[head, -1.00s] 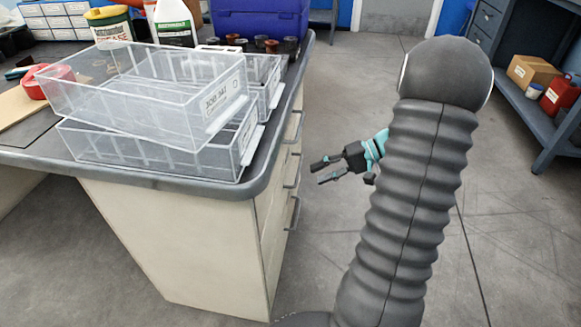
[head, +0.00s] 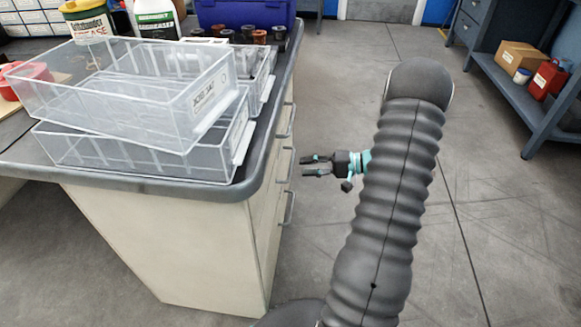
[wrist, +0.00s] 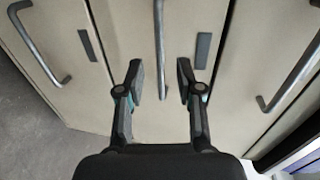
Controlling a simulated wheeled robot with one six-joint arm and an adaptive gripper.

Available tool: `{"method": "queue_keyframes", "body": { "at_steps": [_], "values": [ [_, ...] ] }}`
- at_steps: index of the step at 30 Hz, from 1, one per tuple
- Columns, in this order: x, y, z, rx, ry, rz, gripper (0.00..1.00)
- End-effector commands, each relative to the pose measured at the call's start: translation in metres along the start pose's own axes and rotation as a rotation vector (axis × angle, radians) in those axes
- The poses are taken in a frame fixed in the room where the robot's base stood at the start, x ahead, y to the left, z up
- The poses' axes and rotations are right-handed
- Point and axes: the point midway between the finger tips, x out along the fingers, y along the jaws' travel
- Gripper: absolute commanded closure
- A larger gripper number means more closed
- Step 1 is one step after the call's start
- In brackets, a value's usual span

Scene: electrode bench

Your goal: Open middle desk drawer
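The pale desk's drawer fronts run along its right side in the head view. The middle drawer's grey bar handle (head: 286,164) is level with my gripper (head: 304,166), which is just to its right. In the wrist view the middle handle (wrist: 160,55) runs down between the two fingertips of my gripper (wrist: 160,82). The fingers are open and hold nothing. The handle appears ahead of them; the exact distance cannot be told. The middle drawer (wrist: 130,25) looks shut.
Neighbouring handles (wrist: 38,50) (wrist: 290,80) flank the middle one. Clear stacked trays (head: 130,95) sit on the desk top (head: 215,190). The floor right of the desk is open. A dark shelf (head: 520,95) with boxes stands at the far right.

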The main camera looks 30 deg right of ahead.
Motion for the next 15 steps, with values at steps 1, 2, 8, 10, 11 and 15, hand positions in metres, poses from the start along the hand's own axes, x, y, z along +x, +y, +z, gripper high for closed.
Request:
{"method": "queue_keyframes", "body": {
  "at_steps": [1, 2, 8, 10, 11, 15],
  "values": [
    [0.01, 0.0, 0.001, 0.002, -0.003, 0.0, 0.64],
    [0.015, 0.0, 0.001, 0.002, -0.003, 0.001, 0.64],
    [0.043, 0.0, 0.0, 0.0, -0.001, 0.001, 0.64],
    [0.05, 0.0, 0.0, 0.0, -0.001, 0.001, 0.64],
    [0.052, 0.0, 0.0, 0.0, 0.0, 0.001, 0.64],
    [0.058, 0.0, 0.0, 0.001, 0.001, 0.001, 0.64]
  ]
}}
